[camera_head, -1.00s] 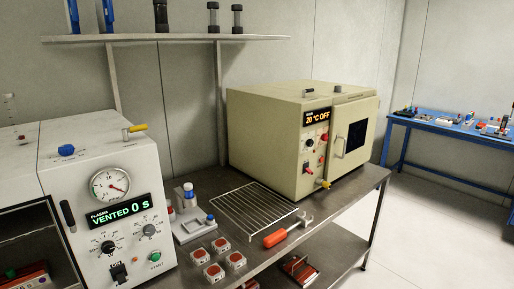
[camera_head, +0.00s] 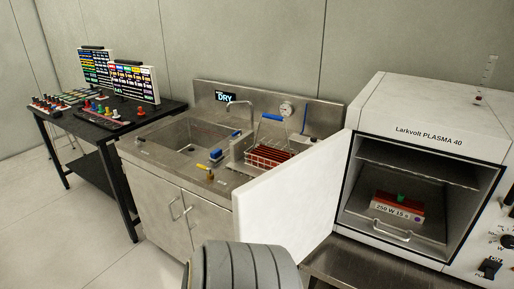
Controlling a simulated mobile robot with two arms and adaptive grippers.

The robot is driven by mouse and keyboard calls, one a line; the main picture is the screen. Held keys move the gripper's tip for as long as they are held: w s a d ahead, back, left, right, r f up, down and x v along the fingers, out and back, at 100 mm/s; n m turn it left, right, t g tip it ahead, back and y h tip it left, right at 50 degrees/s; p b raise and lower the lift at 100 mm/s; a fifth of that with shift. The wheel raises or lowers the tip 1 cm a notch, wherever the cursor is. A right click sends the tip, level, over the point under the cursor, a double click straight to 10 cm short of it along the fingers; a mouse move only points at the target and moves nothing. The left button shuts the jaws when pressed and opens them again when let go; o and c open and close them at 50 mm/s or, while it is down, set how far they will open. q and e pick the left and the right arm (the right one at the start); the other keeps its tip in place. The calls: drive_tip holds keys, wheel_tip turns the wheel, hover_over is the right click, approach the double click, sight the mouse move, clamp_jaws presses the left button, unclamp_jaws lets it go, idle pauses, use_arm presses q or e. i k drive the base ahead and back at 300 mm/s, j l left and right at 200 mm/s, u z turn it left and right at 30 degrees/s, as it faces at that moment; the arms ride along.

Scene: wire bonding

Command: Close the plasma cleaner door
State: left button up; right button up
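The white plasma cleaner (camera_head: 430,100), labelled Larkvolt PLASMA 40, stands at the right. Its door (camera_head: 290,200) is wide open, swung out to the left of the chamber, with a plain white face showing. Inside the open chamber (camera_head: 375,165) are a wire shelf and a red carrier (camera_head: 400,205) with a green knob and a white label reading "250 W 15 s". A grey ribbed part of my arm shows at the bottom middle, in front of the door's lower left edge. Neither gripper shows.
A steel sink bench (camera_head: 190,210) with a red rack (camera_head: 268,157) in it stands left of the open door. A dark table (camera_head: 120,130) with screens and small parts is at the far left. The floor at lower left is clear.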

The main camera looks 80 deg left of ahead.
sight(292, 206)
drive_tip(key=k+j, duration=0.15)
drive_tip(key=j, duration=0.2)
drive_tip(key=k+j, duration=0.2)
drive_tip(key=j, duration=0.15)
drive_tip(key=k+j, duration=0.15)
drive_tip(key=j, duration=0.2)
drive_tip(key=k+j+u, duration=0.1)
drive_tip(key=j, duration=0.8)
drive_tip(key=i+j, duration=0.15)
drive_tip(key=j, duration=0.4)
